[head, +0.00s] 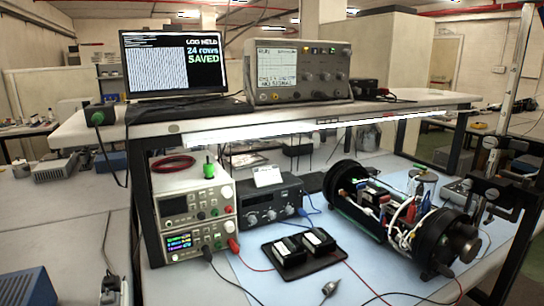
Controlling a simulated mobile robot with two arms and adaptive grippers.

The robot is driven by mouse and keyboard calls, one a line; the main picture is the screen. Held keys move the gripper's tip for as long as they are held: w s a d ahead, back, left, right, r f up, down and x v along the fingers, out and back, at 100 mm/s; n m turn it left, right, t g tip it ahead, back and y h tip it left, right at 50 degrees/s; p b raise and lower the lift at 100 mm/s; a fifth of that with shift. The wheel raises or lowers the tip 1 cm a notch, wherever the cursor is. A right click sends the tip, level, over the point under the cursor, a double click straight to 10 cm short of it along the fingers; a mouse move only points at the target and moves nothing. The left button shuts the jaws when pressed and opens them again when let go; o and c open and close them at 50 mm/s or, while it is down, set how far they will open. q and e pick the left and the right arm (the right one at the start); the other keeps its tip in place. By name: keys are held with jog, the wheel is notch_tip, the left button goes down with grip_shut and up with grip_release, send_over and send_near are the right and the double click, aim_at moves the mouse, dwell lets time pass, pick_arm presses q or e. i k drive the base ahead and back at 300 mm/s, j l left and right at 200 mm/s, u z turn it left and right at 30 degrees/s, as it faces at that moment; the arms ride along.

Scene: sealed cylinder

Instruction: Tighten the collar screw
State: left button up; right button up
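An open cylinder assembly (385,212) lies on its side on the blue mat at the right of the bench. Its frame holds circuit boards, coloured parts and white wires between two black end rings. The far-left ring (343,180) stands upright. The near-right black end piece (440,240) carries a round hub or collar (464,243) that faces right. The collar screw is too small to make out. I cannot identify either of my grippers in the head view.
A black tray (303,262) with two dark blocks sits left of the cylinder, with red and black leads nearby. A small metal part (330,288) lies in front. Stacked instruments (195,222) and a dark radio-like unit (270,203) stand behind. A metal stand (492,185) rises at right.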

aim_at(488, 142)
jog(key=z, duration=1.35)
